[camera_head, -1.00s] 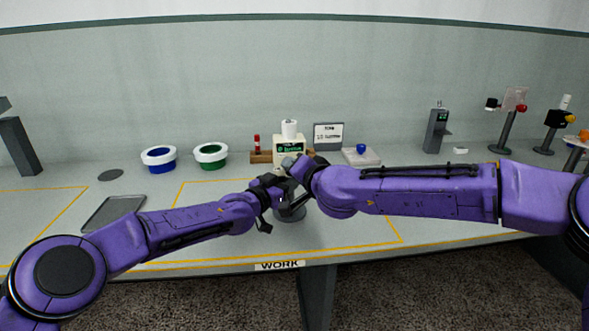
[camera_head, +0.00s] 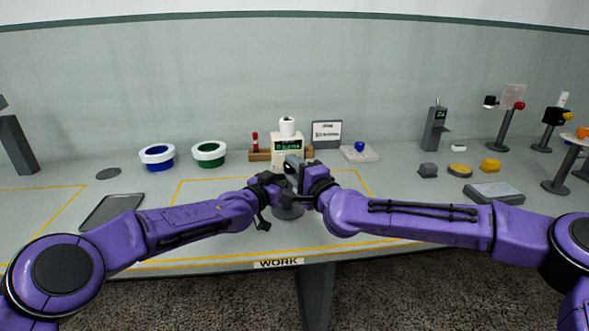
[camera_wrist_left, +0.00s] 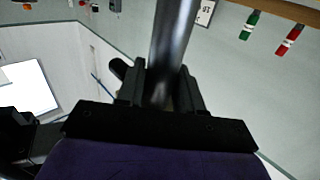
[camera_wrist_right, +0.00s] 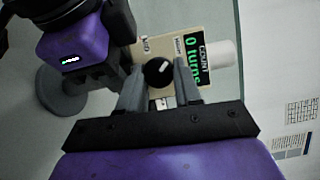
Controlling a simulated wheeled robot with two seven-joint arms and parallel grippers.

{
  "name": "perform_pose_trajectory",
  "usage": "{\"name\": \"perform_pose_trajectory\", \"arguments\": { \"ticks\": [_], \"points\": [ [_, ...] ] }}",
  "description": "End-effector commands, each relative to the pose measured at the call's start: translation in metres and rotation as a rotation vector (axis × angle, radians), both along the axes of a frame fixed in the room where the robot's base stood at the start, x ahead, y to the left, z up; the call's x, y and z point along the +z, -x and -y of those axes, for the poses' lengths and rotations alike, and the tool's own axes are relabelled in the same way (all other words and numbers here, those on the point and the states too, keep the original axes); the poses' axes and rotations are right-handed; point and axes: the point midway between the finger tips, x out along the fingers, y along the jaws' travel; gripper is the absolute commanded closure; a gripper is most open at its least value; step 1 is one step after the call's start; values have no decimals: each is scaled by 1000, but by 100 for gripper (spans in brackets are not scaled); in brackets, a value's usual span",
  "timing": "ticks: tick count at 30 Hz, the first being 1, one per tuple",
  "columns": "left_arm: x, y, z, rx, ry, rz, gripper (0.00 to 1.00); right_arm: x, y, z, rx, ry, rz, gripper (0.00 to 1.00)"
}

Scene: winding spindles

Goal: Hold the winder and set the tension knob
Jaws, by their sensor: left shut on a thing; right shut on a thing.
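The winder (camera_head: 287,146) is a cream box with a green display and a white spool on top, standing on a grey round base (camera_head: 289,213). The display reads "0 turns" in the right wrist view (camera_wrist_right: 194,62). My left gripper (camera_head: 284,189) is shut on the winder's dark post, which runs between its fingers in the left wrist view (camera_wrist_left: 172,45). My right gripper (camera_head: 302,180) is shut on the black tension knob (camera_wrist_right: 157,72), which shows a white pointer mark between the fingertips.
Blue (camera_head: 157,158) and green (camera_head: 209,154) rimmed bowls stand left of the winder. A sign (camera_head: 326,134) and a blue-knobbed block (camera_head: 360,152) stand behind right. A grey tray (camera_head: 112,211) lies left. Grey and yellow pieces (camera_head: 459,170) lie right.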

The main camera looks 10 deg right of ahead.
Motion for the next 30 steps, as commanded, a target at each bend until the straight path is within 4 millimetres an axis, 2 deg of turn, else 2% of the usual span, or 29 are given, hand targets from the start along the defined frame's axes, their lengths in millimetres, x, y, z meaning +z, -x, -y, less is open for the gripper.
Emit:
{"name": "perform_pose_trajectory", "arguments": {
  "ticks": [1, 19, 20, 21, 30],
  "points": [
    [-7, 2, 1, -3, -9, -8, 100, 4, 1, -2, 6, -14, 7, 97],
    [-7, 2, 2, -5, -10, -9, 100, 5, 2, -3, 9, -51, 9, 97],
    [-7, 2, 2, -5, -10, -9, 100, 5, 2, -3, 9, -51, 9, 60],
    [-7, 2, 2, -5, -10, -9, 100, 5, 2, -3, 9, -51, 9, 56],
    [-7, 2, 2, -4, -9, -9, 100, 2, 2, -1, 4, -50, 4, 56]
  ]
}}
